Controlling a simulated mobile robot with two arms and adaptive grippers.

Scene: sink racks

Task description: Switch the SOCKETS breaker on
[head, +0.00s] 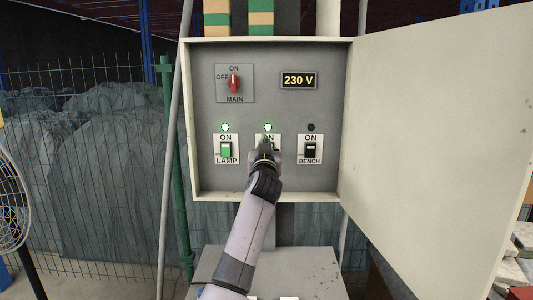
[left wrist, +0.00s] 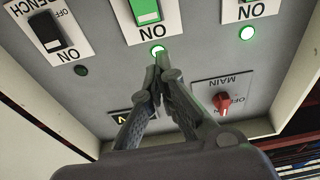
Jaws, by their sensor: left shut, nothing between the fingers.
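The SOCKETS breaker is the middle of three in the bottom row; my gripper hides most of it in the head view. In the left wrist view its green switch (left wrist: 145,12) shows at the top edge above an upside-down ON. Its name label is not readable. Its indicator lamp (head: 268,127) is lit green-white, also in the left wrist view (left wrist: 157,48). My left gripper (head: 267,144) is shut and empty, fingertips in front of this breaker. In the left wrist view the fingertips appear just below the lamp; I cannot tell whether they touch the panel.
The LAMP breaker (head: 226,150) is green, its lamp lit. The BENCH breaker (head: 310,150) is black, its lamp (head: 311,127) dark. The red MAIN knob (head: 234,84) points up to ON; the display (head: 299,80) reads 230 V. The cabinet door (head: 440,120) stands open at right.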

